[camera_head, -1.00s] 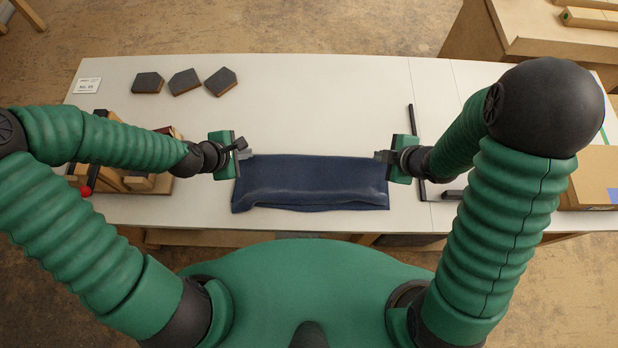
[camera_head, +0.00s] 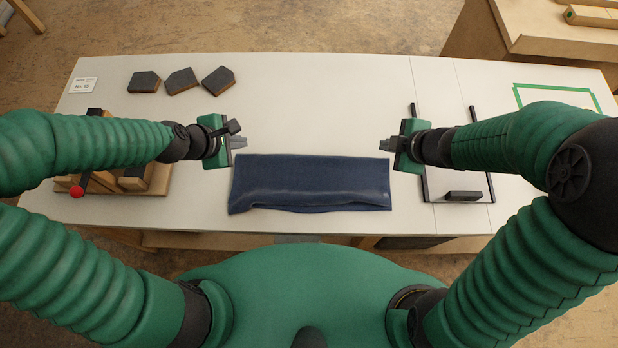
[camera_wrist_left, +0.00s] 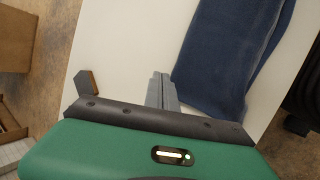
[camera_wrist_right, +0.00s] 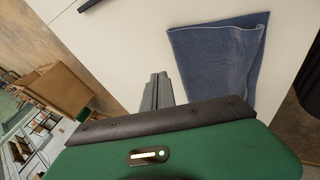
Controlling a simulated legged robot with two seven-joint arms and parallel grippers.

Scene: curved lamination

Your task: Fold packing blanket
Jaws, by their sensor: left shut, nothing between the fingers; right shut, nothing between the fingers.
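The dark blue packing blanket (camera_head: 310,182) lies folded into a wide strip on the white table, with a loose, wavy layer along its near edge. It also shows in the left wrist view (camera_wrist_left: 232,45) and the right wrist view (camera_wrist_right: 215,60). My left gripper (camera_head: 240,142) is shut and empty, just beyond the blanket's far left corner; its closed fingers show in the left wrist view (camera_wrist_left: 162,92). My right gripper (camera_head: 386,145) is shut and empty, just beyond the far right corner; its closed fingers show in the right wrist view (camera_wrist_right: 157,92). Neither touches the blanket.
Several dark blocks (camera_head: 181,81) lie at the back left beside a label card (camera_head: 84,85). A wooden fixture with a red knob (camera_head: 77,191) stands at the left under my arm. A black-railed frame (camera_head: 462,196) and green tape outline (camera_head: 558,88) are at the right. The table's back middle is clear.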

